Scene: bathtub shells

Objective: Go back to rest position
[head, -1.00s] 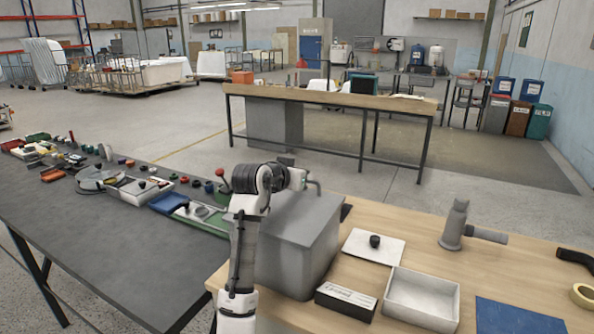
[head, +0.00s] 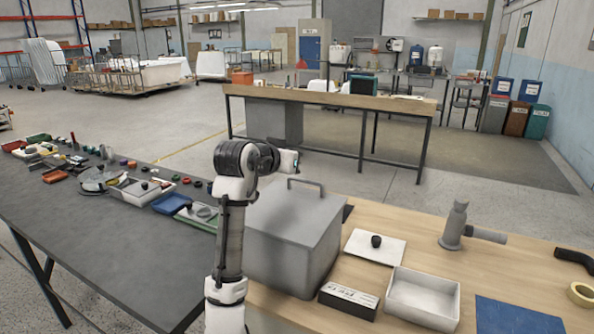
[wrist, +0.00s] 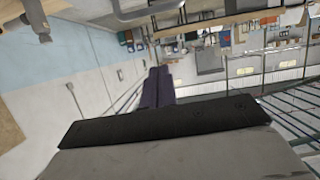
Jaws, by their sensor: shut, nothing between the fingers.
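My gripper (wrist: 158,88) shows in the wrist view as two dark fingers pressed together, with nothing between them. The wrist view looks out over the room and appears upside down. In the head view my arm rises at the lower middle, bends at a dark joint and reaches right, above the left back of the grey lidded box (head: 295,235). My fingers cannot be made out in the head view. The arm is apart from the box's handle (head: 306,184).
A wooden bench (head: 520,262) carries the box, a white lid with black knob (head: 372,246), a white open tray (head: 421,298), a label block (head: 348,299) and a grey pipe fitting (head: 458,230). A dark table (head: 95,235) at left holds many small parts along its far side.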

